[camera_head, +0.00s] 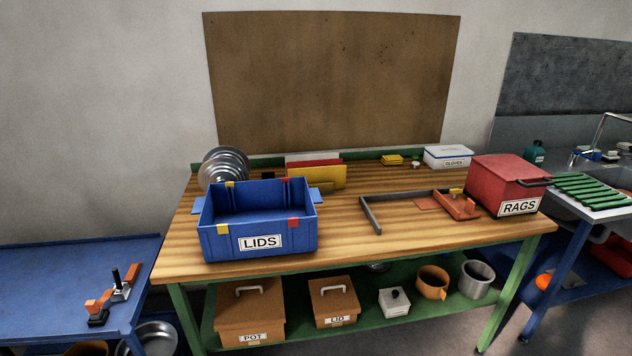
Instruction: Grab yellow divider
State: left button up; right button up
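The yellow divider (325,177) is a flat upright panel near the back of the wooden workbench. It stands in front of a red divider (318,162) and a white divider (303,156), with only small gaps showing between them. The blue bin labelled LIDS (232,242) stands in front and to the left, hiding part of the yellow divider's lower left. Neither of my grippers is in view.
Silver lids (225,166) stand behind the bin at left. A grey angled bar (371,215), an orange fixture (457,207), a red RAGS box (502,182) and a white GLOVES box (447,157) sit to the right. Bench wood (355,245) is clear at the front.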

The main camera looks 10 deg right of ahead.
aim_at(337, 174)
jog(key=l+u, duration=0.1)
jog(key=u, duration=0.5)
jog(key=l+u, duration=0.35)
jog(key=l, duration=0.15)
jog(key=i+l+u, duration=0.1)
jog(key=l+u, duration=0.45)
jog(key=l, duration=0.4)
jog(key=k+l+u, duration=0.1)
jog(key=l, duration=0.45)
jog(key=k, duration=0.05)
